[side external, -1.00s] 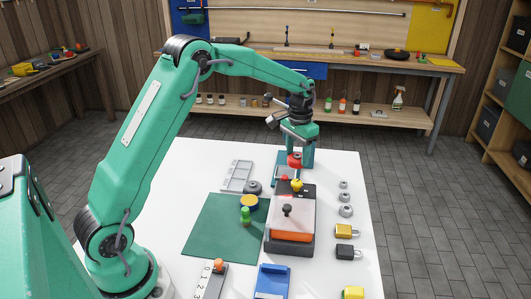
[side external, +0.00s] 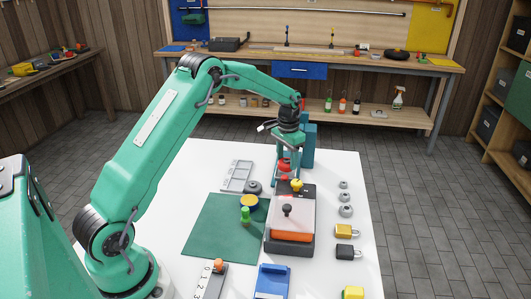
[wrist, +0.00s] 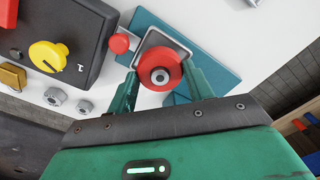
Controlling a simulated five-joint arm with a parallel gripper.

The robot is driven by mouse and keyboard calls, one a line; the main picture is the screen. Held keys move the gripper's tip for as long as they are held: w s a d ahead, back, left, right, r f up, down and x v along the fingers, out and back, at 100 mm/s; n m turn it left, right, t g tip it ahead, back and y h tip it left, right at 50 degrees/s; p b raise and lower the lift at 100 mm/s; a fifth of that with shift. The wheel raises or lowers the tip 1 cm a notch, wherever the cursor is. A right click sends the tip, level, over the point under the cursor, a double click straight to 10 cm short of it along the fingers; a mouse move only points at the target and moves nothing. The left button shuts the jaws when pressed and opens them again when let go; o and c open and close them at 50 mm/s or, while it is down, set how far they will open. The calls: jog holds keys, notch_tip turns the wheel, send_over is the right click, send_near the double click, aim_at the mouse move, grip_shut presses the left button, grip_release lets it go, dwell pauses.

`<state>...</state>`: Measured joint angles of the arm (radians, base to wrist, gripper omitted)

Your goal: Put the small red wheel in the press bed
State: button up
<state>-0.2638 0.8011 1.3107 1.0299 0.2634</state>
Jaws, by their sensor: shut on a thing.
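My gripper (side external: 284,163) is shut on the small red wheel (wrist: 160,69), which has a grey hub. In the wrist view the wheel sits between both fingertips. The press bed (wrist: 177,40) is a square metal-rimmed tray on the teal press base (wrist: 215,50). The wheel overlaps the tray in that view and hides part of it. I cannot tell whether the wheel touches the bed or is just above it. In the side view the gripper is in front of the press's teal column (side external: 309,148), and the bed is mostly hidden.
A red knob (wrist: 119,44) on a rod is beside the bed. A dark box with a yellow dial (wrist: 48,56) stands close by. A grey compartment tray (side external: 238,176), a green mat (side external: 215,228) and several grey nuts (side external: 345,197) lie around on the white table.

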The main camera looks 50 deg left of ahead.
aim_at(287, 160)
jog(key=shift+f, duration=1.05)
jog(key=shift+f, duration=0.2)
jog(key=o, duration=1)
jog(key=shift+r, duration=0.15)
notch_tip(287, 160, up, 12)
jog(key=shift+d+r, duration=0.1)
jog(key=shift+r, duration=0.05)
